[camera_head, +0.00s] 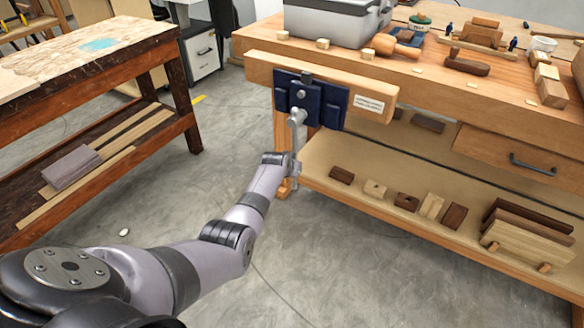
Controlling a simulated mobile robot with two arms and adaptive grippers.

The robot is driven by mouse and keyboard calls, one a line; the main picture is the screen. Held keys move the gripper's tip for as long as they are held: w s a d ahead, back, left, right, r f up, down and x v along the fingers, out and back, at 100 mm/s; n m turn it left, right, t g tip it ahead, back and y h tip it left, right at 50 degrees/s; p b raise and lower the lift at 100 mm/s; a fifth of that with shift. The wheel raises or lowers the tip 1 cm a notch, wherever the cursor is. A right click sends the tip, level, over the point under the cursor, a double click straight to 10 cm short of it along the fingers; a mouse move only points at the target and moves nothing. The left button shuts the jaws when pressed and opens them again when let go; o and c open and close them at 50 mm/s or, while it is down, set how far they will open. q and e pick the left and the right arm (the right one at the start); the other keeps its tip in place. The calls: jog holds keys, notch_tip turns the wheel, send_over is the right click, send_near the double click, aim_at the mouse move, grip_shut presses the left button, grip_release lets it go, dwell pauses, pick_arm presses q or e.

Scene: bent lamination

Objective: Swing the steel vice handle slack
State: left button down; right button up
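The vice (332,105) is dark blue and is mounted on the front edge of the wooden workbench. Its steel handle (298,128) comes off the screw in front of the vice and hangs roughly straight down. My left arm reaches in from the lower left, and my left gripper (292,172) is at the lower part of the handle. The gripper is small here and blends with the grey handle, so I cannot tell whether its fingers are closed around it. My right gripper is not in view.
The workbench (430,92) carries a grey toolbox (335,22), a mallet and wood pieces. Its lower shelf (345,195) holds several wood blocks. A second bench (100,70) stands at the left. The grey floor between the benches is mostly clear.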

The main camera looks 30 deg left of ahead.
pick_arm(q)
jog(key=shift+w+r, duration=0.15)
jog(key=shift+r, duration=0.1)
jog(key=c, duration=1.6)
grip_release()
jog(key=shift+f, duration=0.15)
jog(key=shift+c, duration=0.2)
jog(key=shift+o, duration=0.2)
jog(key=shift+s, duration=0.2)
jog(key=v, duration=1.1)
jog(key=shift+s+r, duration=0.25)
jog(key=shift+r, duration=0.05)
